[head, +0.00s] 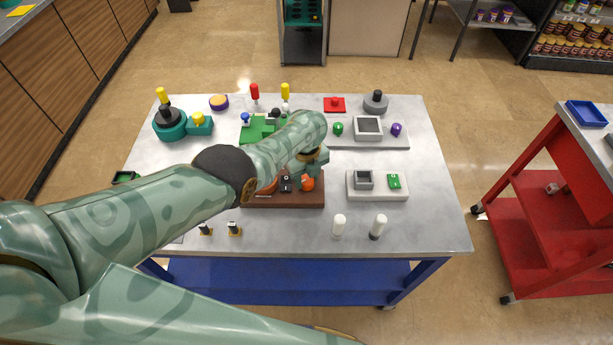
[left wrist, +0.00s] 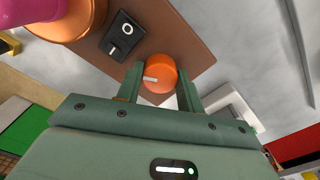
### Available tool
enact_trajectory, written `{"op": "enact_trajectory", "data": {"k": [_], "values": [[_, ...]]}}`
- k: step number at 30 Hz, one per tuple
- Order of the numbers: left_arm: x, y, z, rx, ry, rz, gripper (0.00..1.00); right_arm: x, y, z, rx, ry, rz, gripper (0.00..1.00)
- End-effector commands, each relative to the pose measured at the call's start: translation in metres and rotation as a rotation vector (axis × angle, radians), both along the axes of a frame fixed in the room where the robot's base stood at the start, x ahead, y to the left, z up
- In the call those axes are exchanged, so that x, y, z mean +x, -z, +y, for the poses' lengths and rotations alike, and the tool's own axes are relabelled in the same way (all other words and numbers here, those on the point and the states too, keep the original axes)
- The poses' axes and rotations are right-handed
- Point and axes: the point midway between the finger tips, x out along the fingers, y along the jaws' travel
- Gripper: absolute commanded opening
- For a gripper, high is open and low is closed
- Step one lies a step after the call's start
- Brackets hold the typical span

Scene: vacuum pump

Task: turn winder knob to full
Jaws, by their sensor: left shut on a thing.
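The winder knob, a small orange round knob (head: 307,184), sits at the right end of a brown base (head: 290,200). In the left wrist view the orange knob (left wrist: 160,70) bears a short white mark pointing left. My left gripper (head: 312,170) reaches down over it; in the left wrist view its two fingers (left wrist: 159,82) stand on either side of the knob, shut on it. The arm hides part of the base in the head view. My right gripper is not in view.
A black switch plate (left wrist: 123,35) and a larger orange cylinder (left wrist: 72,15) sit on the base left of the knob. A white block (head: 375,195) with a grey box and green piece stands to the right. Two white-topped pegs (head: 339,222) stand in front.

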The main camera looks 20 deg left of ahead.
Motion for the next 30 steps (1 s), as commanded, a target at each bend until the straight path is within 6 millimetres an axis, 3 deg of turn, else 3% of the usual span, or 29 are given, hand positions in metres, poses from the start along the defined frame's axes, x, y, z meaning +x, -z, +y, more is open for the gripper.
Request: {"op": "enact_trajectory", "data": {"k": [11, 12, 14, 15, 24, 30], "values": [[0.003, -0.003, -0.002, -0.003, 0.004, -0.008, 0.14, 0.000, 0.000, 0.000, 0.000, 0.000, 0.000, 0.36], [0.003, -0.003, -0.002, -0.003, 0.004, -0.008, 0.40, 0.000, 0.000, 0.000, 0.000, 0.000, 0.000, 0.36], [0.003, -0.003, -0.002, -0.003, 0.004, -0.006, 0.57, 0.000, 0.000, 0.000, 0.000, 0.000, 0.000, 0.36], [0.002, -0.002, -0.001, -0.003, 0.004, -0.006, 0.59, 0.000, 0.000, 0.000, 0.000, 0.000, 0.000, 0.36], [0.001, -0.004, 0.000, -0.001, 0.004, -0.002, 0.59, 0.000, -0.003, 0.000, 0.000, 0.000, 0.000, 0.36], [0.001, -0.036, -0.001, -0.001, 0.004, -0.004, 0.59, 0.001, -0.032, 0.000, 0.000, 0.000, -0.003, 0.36]]}}
